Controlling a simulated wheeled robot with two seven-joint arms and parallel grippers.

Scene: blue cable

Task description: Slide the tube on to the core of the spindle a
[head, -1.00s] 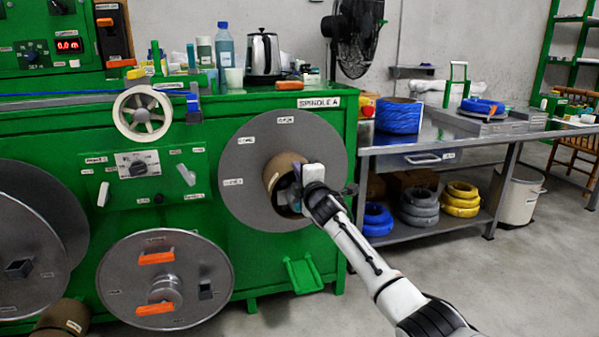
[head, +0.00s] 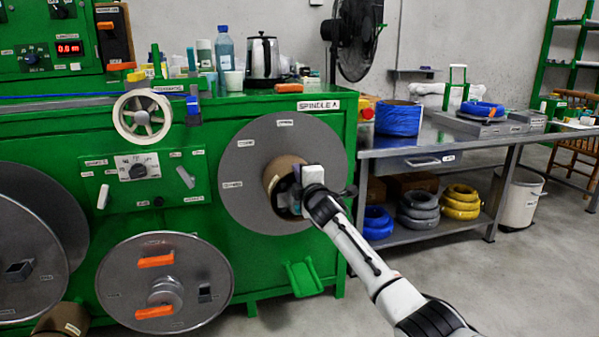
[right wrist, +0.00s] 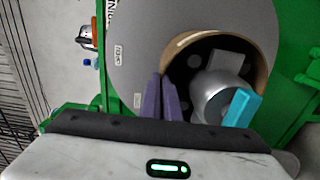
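The brown cardboard tube (head: 272,178) stands out from the face of the large grey disc (head: 240,160) under the SPINDLE A label (head: 319,105). In the right wrist view, the tube's rim (right wrist: 262,60) curves around the grey metal core (right wrist: 215,95), which shows inside its opening. My right gripper (head: 295,188) is at the tube's open end. Its two purple fingers (right wrist: 162,98) are close together at the tube's left edge, with the wall between them. How far the tube reaches along the core is hidden. My left gripper is out of view.
A cyan block (right wrist: 241,106) shows beside the core. Below left is another grey disc (head: 200,270) with orange latches. A steel table (head: 400,160) with blue cable coils (head: 398,117) stands to the right. The floor in front is clear.

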